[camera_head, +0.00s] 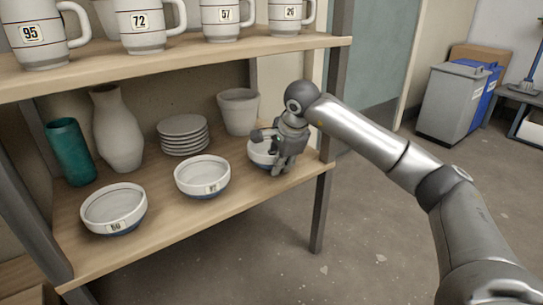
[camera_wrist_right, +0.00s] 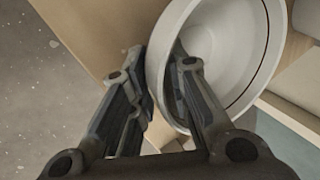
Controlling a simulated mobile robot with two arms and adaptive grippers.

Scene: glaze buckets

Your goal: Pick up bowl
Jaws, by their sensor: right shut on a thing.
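Three white bowls with blue bases stand in a row on the lower shelf. The right-hand bowl (camera_head: 258,153) is partly hidden behind my right gripper (camera_head: 273,158). In the wrist view my right gripper (camera_wrist_right: 160,75) has one finger outside and one inside the wall of this white bowl (camera_wrist_right: 232,50), shut on its rim. Whether the bowl touches the shelf cannot be told. The middle bowl (camera_head: 202,177) and the left bowl (camera_head: 113,210) stand apart from the gripper, each with a number label. My left gripper is not in view.
Behind the bowls stand a teal cup (camera_head: 70,152), a tall vase (camera_head: 118,130), stacked plates (camera_head: 183,135) and a pot (camera_head: 238,110). The upper shelf (camera_head: 180,57) holds numbered mugs close above. A shelf post (camera_head: 322,205) stands at the right front; floor beyond is open.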

